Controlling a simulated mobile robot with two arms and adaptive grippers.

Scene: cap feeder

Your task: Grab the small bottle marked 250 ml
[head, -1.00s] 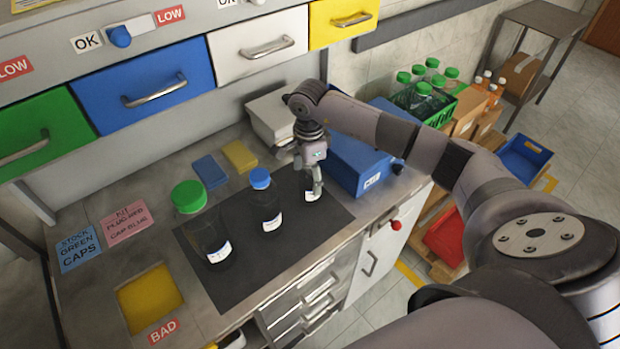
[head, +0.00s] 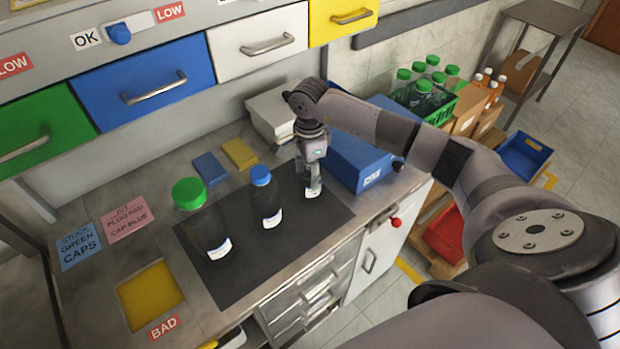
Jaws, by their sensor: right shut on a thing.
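Three bottles stand upright in a row on the dark mat (head: 268,262). The large bottle with a green cap (head: 209,236) is at the left, and a medium bottle with a blue cap (head: 265,204) is in the middle. The small bottle (head: 309,192) with a white label is at the right end, its top hidden by my gripper. My right gripper (head: 313,178) points down over the small bottle and is shut on it. The label print is too small to read. My left gripper does not show.
A blue bin (head: 358,165) stands close to the right of the gripper, with a white box (head: 273,115) behind. Blue and yellow pads (head: 240,154) lie behind the mat. Drawers (head: 258,43) overhang the back. The yellow square marked BAD (head: 150,294) is at front left.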

